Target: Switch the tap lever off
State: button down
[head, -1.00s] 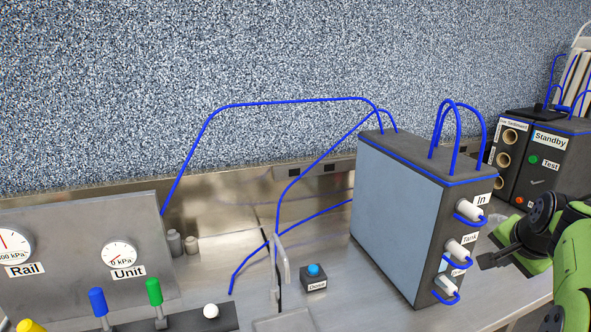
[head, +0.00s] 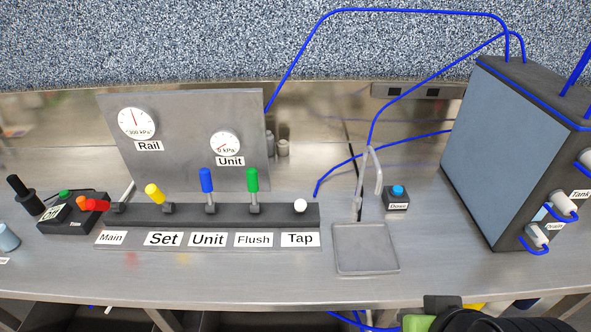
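The tap lever has a white ball knob (head: 300,206) at the right end of a dark lever bar (head: 282,214), above the label Tap (head: 297,239). I see its knob almost end-on, with little of a stem. A thin bent tap spout (head: 378,172) stands to its right over a square grey drain tray (head: 366,262). No flow of water can be made out. My gripper's fingers are not in view; only a green and black part of my arm shows at the bottom right edge, well below and right of the lever.
A blue-button box (head: 397,198) and large grey unit (head: 500,165) stand right. The front counter strip is clear.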

aim_at(300, 205)
jog(key=k+j, duration=0.1)
jog(key=j, duration=0.25)
jog(key=j+u, duration=0.15)
jog(key=j, duration=0.15)
jog(key=i+j+u, duration=0.35)
jog(key=j+u, duration=0.2)
jog(key=j, duration=0.15)
